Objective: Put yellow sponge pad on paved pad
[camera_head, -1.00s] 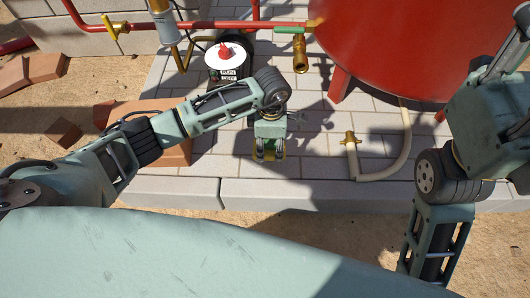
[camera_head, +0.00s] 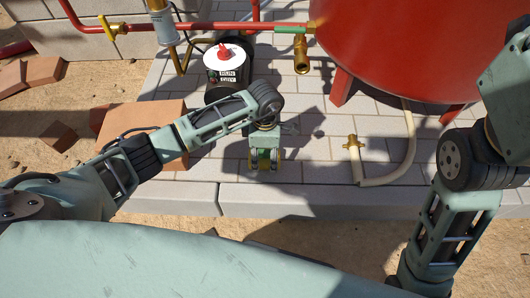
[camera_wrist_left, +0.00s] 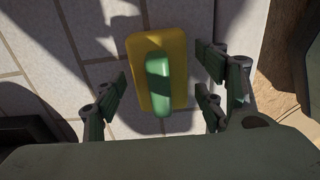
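The yellow sponge pad (camera_wrist_left: 178,72) has a green grip on top and shows between my left fingers in the left wrist view. In the head view it is mostly hidden under my left gripper (camera_head: 263,163), with only bits of yellow and green showing. My left gripper is open; its fingers (camera_wrist_left: 161,88) stand either side of the sponge with gaps visible. The sponge is over the light paved pad (camera_head: 190,195), near its front edge; I cannot tell for sure whether it rests on it. My right arm comes in at the right, but its gripper is out of view.
A black canister with a white top (camera_head: 228,62) stands behind my left arm. A red tank (camera_head: 395,45) on legs is at the back right, with a pale hose (camera_head: 385,180) and brass valve. Terracotta slabs (camera_head: 150,120) lie at left.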

